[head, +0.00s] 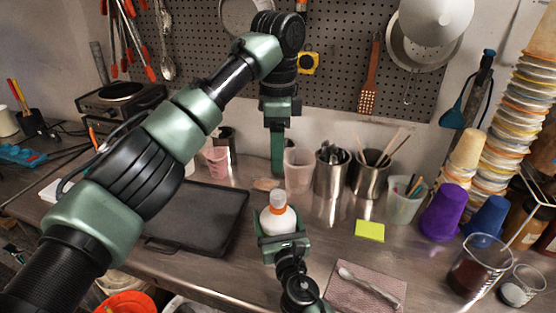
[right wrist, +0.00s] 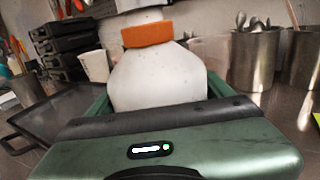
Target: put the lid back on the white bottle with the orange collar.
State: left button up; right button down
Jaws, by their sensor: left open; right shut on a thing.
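The white bottle with the orange collar (head: 280,221) stands upright in my right gripper (head: 281,242), which is shut on its body. In the right wrist view, the bottle (right wrist: 155,78) rises between the green fingers, with its orange collar (right wrist: 147,34) tilted slightly. A pale part shows above the collar; I cannot tell whether it is the neck or a lid. My left gripper (head: 277,168) points down above and behind the bottle, apart from it, seen edge-on and open. No separate lid can be made out with certainty.
A dark tray (head: 200,215) lies left of the bottle. Behind it stand a pink cup (head: 217,161), a clear cup (head: 298,170) and metal utensil pots (head: 332,176). A yellow note pad (head: 370,230) and a cloth with a spoon (head: 350,292) lie to the right.

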aim_at(278, 228)
grip_release()
jog(key=v, duration=0.7)
jog(key=shift+s, duration=0.4)
jog(key=shift+d, duration=0.1)
